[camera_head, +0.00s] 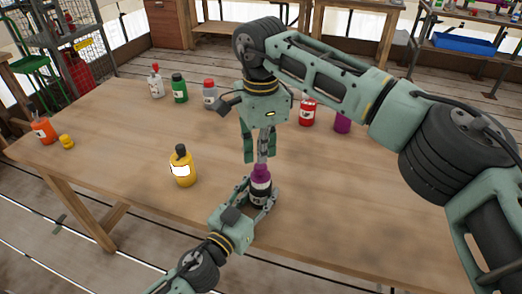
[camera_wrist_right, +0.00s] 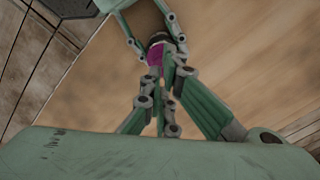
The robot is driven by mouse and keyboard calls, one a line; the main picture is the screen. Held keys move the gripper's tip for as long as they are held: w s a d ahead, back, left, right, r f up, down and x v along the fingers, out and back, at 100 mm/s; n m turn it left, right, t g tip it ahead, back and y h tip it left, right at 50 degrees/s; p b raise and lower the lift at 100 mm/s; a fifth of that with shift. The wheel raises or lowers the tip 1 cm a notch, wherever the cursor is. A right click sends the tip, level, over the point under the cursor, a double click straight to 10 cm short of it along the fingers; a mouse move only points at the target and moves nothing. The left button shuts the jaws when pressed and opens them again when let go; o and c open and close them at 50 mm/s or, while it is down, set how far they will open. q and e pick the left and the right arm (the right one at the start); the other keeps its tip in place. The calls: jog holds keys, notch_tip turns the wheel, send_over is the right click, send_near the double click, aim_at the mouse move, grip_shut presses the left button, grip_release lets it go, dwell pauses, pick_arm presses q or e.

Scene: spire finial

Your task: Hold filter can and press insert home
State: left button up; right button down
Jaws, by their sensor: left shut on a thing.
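The filter can (camera_head: 260,196), dark with a pale label, stands upright on the table near its front edge. A purple insert (camera_head: 261,174) sits at its top; whether it is fully seated cannot be told. My left gripper (camera_head: 262,189) is shut around the can from the front left. My right gripper (camera_head: 263,160) points down just above the insert, its fingertips close to or touching it. In the right wrist view the purple insert (camera_wrist_right: 155,54) shows beyond my right fingers (camera_wrist_right: 166,85), which partly hide it. Whether they are open or shut is unclear.
A yellow bottle (camera_head: 183,170) stands left of the can on the wooden table (camera_head: 120,135). Orange (camera_head: 43,130), green (camera_head: 179,88) and red (camera_head: 307,112) bottles stand farther off, with several others. The table is clear right of the can.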

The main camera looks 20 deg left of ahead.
jog(key=shift+f, duration=0.3)
dwell(0.4)
jog(key=shift+f, duration=0.75)
jog(key=shift+r, duration=3.5)
pick_arm(q)
jog(key=o, duration=1.3)
